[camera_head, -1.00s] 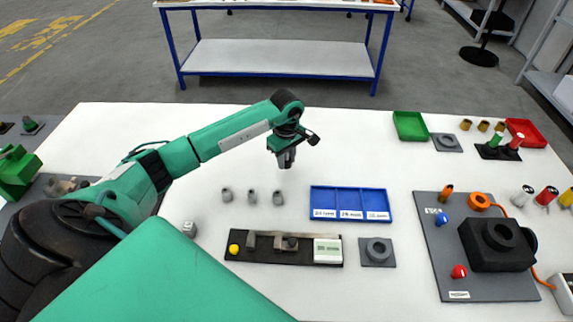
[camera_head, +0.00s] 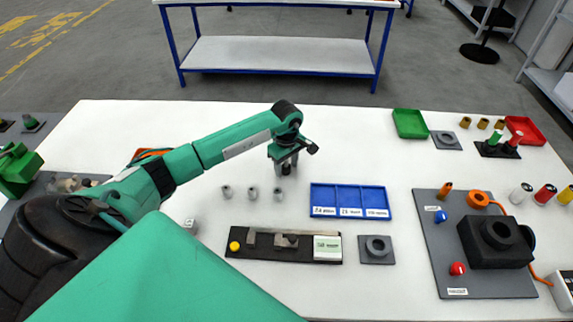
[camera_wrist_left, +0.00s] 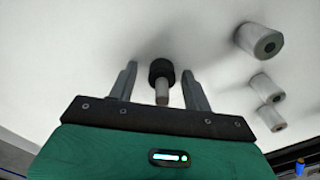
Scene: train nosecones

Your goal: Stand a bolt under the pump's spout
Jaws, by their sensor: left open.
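My left gripper (camera_head: 284,168) is low over the white table, behind a row of small grey parts. In the left wrist view, my left gripper (camera_wrist_left: 160,70) is open, with a finger on each side of a bolt (camera_wrist_left: 162,93). The bolt has a wide black end at the table and a thinner grey shank towards the camera. Gaps show between it and both fingers. In the head view the gripper mostly hides it. A black unit (camera_head: 497,252) on a grey board at right may be the pump; I cannot tell which part is its spout. My right gripper is not in view.
Several small grey cylinders (camera_head: 252,193) stand near the gripper. A blue tray (camera_head: 348,187), a black fixture strip (camera_head: 236,257) and a grey ring block (camera_head: 377,260) lie between it and the grey board (camera_head: 430,255). Green (camera_head: 410,124) and red (camera_head: 525,130) bins stand back right.

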